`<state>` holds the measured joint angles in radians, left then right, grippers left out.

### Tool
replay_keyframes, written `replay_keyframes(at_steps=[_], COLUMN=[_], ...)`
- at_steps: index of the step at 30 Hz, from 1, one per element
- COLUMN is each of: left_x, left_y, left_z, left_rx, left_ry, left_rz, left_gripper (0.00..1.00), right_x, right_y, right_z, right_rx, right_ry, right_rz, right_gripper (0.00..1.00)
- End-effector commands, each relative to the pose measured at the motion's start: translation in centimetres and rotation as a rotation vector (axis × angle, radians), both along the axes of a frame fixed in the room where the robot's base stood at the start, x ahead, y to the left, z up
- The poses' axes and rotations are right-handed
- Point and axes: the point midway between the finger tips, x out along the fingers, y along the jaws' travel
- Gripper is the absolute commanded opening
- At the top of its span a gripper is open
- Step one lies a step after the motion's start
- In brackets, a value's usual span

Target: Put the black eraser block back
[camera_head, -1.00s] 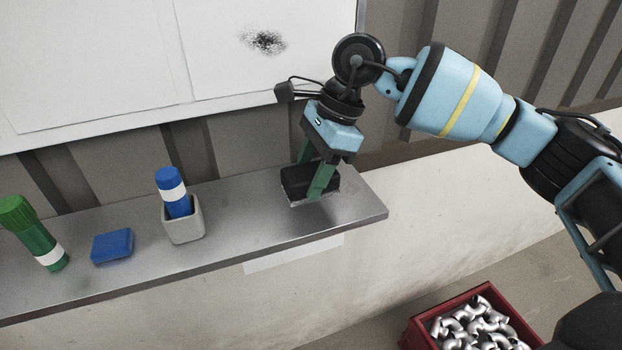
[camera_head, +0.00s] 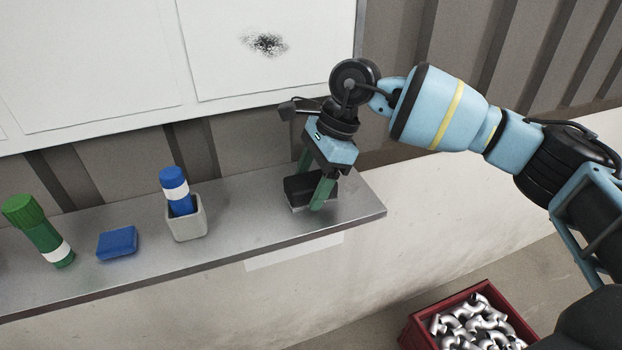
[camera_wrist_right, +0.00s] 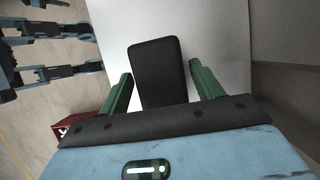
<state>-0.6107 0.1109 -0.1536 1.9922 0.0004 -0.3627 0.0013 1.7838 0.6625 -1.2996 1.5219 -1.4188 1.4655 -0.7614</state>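The black eraser block (camera_head: 297,190) is on the metal shelf (camera_head: 240,238), near its right end. My right gripper (camera_head: 310,190) points down over it with its green fingers on either side. In the right wrist view the eraser block (camera_wrist_right: 158,72) lies between the fingers of my right gripper (camera_wrist_right: 162,78). A narrow gap shows beside each finger, so the gripper looks open around the block. The block's underside is hidden. My left gripper is not in view.
A grey holder (camera_head: 187,226) with a blue-and-white marker (camera_head: 175,190) stands left of the eraser. A blue block (camera_head: 117,243) and a green marker (camera_head: 38,228) are further left. The whiteboard (camera_head: 110,60) is behind. A red crate (camera_head: 412,332) of metal elbows is below right.

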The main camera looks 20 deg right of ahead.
Motion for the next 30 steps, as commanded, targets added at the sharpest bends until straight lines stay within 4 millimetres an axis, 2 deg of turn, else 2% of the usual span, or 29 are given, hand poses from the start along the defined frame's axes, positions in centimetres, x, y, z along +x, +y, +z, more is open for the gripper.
replay_keyframes(at_steps=[13,25,30], left_x=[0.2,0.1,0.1], left_y=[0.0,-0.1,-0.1], left_z=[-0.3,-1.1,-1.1], left_rx=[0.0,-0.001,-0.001], left_ry=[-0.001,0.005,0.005], left_rz=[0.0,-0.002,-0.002], left_gripper=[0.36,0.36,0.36], right_x=[0.0,0.2,0.1], right_y=[0.0,-2.9,-3.5], right_z=[-0.3,5.3,6.6], right_rx=[-0.001,0.001,0.0], right_ry=[0.001,0.0,0.0], right_rz=[0.0,-0.002,-0.001], right_gripper=[0.72,0.72,0.72])
